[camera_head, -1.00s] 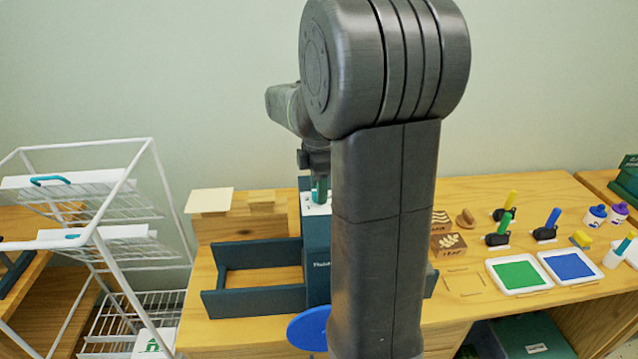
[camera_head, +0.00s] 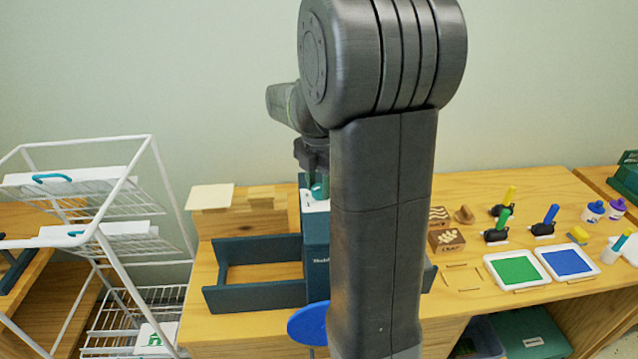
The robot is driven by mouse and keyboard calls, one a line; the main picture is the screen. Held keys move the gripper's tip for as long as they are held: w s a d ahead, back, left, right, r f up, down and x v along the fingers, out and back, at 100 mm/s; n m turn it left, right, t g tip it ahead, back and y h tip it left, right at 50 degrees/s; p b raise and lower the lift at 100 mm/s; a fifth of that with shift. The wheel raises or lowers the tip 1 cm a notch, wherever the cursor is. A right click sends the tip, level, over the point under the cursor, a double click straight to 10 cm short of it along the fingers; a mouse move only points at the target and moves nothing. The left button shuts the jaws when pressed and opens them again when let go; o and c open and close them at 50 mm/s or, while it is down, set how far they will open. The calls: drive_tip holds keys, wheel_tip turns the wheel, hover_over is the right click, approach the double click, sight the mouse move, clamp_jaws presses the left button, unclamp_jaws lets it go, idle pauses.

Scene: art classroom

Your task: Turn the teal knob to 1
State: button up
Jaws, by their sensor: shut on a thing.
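The teal knob (camera_head: 320,188) sits on the pale top of a dark teal box-like machine (camera_head: 317,260) on the wooden table. My gripper (camera_head: 317,178) reaches down over it from above and is shut on the knob. The arm hides the right part of the machine and most of the fingers. The number marks around the knob cannot be read.
A dark tray frame (camera_head: 256,294) extends left of the machine, with wooden blocks (camera_head: 240,222) behind. A white wire rack (camera_head: 125,235) stands at left. Green (camera_head: 516,270) and blue (camera_head: 571,262) ink pads, rollers and stamps (camera_head: 446,240) are at right.

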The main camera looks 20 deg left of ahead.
sight(318, 187)
idle(0.3)
drive_tip(key=o, duration=1)
wheel_tip(318, 187, up, 14)
drive_tip(key=b, duration=0.1)
drive_tip(key=shift+f, duration=0.2)
wheel_tip(318, 187, down, 14)
drive_tip(key=shift+r+p, duration=0.15)
drive_tip(key=shift+p, duration=0.35)
